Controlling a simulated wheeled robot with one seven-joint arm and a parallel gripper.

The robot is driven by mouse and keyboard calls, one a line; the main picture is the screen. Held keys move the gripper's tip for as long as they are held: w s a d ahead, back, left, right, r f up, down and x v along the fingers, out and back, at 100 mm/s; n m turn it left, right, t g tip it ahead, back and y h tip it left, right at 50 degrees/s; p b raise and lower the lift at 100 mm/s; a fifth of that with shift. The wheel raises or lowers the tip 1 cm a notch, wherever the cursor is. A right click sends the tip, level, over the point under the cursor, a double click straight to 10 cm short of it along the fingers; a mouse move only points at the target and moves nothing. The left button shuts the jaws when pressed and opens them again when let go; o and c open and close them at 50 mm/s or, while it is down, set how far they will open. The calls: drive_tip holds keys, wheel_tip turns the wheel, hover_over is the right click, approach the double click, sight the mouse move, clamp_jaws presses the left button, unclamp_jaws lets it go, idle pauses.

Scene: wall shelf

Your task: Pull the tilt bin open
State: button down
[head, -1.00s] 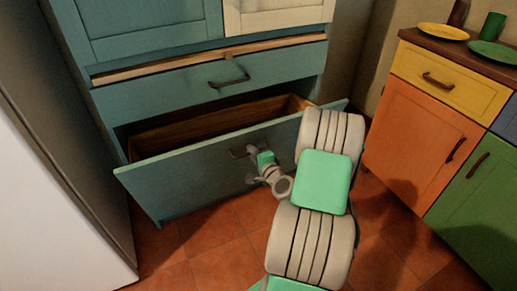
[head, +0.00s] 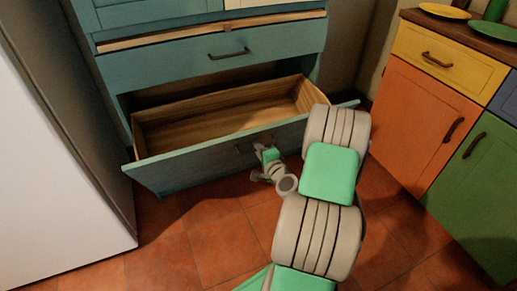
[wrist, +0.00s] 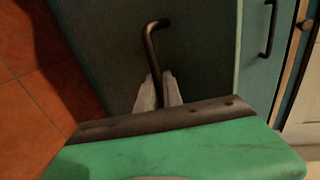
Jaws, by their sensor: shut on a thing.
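The tilt bin (head: 190,167) is the low teal front of the cabinet, standing out from it with its wooden inside (head: 215,115) open to view and empty. Its dark bar handle (wrist: 152,45) runs up between my fingers in the wrist view. My gripper (wrist: 158,92) is shut on that handle, near one end of it. In the head view my gripper (head: 262,158) is at the middle of the bin front, and it hides part of the handle.
A white appliance (head: 60,160) stands at the left. Orange (head: 420,125) and green (head: 480,190) cupboards stand at the right. The tiled floor (head: 190,240) before the bin is clear.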

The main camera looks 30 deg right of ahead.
drive_tip(key=shift+a+f, duration=0.1)
drive_tip(key=c, duration=1.8)
unclamp_jaws()
drive_tip(key=p+v, duration=0.1)
drive_tip(key=v, duration=0.6)
drive_tip(key=shift+s, duration=0.4)
